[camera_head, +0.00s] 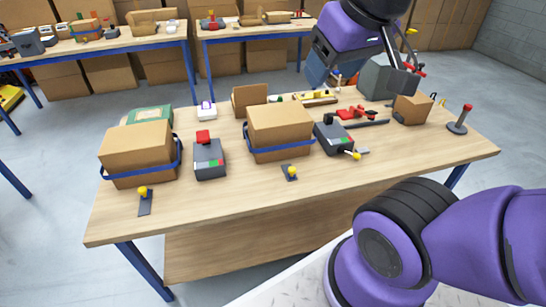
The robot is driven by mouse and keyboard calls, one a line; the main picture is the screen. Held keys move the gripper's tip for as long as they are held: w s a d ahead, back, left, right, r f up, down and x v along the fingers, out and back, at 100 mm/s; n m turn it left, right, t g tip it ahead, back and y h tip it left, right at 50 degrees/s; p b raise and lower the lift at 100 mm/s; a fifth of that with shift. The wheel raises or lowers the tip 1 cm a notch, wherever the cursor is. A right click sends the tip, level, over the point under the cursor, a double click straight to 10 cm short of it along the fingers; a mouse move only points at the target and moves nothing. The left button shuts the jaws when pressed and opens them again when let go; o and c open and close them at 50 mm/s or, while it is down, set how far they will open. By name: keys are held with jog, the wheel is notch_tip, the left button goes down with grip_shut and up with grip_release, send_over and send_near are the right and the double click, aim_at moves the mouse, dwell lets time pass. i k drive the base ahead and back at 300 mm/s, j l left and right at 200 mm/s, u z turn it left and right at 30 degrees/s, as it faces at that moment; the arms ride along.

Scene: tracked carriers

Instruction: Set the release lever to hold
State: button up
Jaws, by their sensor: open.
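Several lever-like parts show on the wooden table; I cannot tell from any label which is the release lever. A grey box with red and green marks (332,138) has a short lever with a yellow knob (356,155) at its right front. A similar grey box (209,160) with a red block on top stands to the left. Small yellow-knobbed levers on dark plates stand at the front left (143,192) and front middle (290,172). A red-knobbed upright lever (460,120) stands at the right end. My gripper (400,60) is open above the table's back right, apart from these levers.
Two cardboard boxes in blue frames stand at left (138,148) and middle (280,130). A small carton (412,108) and a red tool (357,112) lie at back right. The table's front strip (230,205) is mostly clear. Other loaded tables stand behind.

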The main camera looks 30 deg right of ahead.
aim_at(356, 156)
jog(key=z, duration=1.25)
